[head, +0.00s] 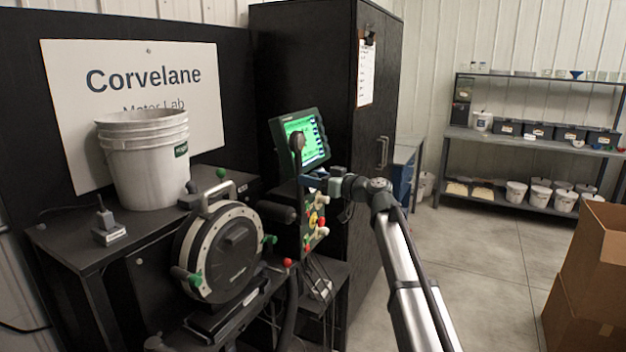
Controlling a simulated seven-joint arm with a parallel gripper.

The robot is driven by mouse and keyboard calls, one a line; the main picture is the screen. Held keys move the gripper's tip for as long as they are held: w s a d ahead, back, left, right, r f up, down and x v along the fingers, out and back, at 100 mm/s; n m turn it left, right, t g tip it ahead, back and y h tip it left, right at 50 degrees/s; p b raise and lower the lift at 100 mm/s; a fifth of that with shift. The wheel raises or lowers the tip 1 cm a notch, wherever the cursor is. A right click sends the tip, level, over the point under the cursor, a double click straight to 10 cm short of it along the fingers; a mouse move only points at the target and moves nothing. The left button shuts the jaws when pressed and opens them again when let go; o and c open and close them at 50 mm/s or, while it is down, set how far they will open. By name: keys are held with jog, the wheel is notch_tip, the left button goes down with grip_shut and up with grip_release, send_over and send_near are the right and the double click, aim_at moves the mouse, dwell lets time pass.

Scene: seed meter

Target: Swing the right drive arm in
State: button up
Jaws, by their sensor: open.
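The seed meter (232,255) is a round black housing with a pale rim, standing upright on a black bench. Green knobs sit on its rim at left (193,280) and right (269,240). A red ball knob (287,262) is on a thin lever low at its right side. A dark cylinder (277,213) juts out at the upper right of the housing. I cannot tell for sure which of these parts is the right drive arm. My gripper (310,181) is open, apart from the meter, to its upper right in the picture, just below the green-lit monitor. Its fingertips are small and partly unclear.
The monitor (302,140) is close above my gripper. A panel with red, yellow and green knobs (315,222) is just below it. A white bucket stack (145,160) stands behind the meter. A tall black cabinet (325,75) is behind. Cardboard boxes (590,280) stand right.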

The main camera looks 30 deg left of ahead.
jog(key=shift+a, duration=0.1)
jog(key=shift+c, duration=0.2)
grip_shut()
dwell(0.4)
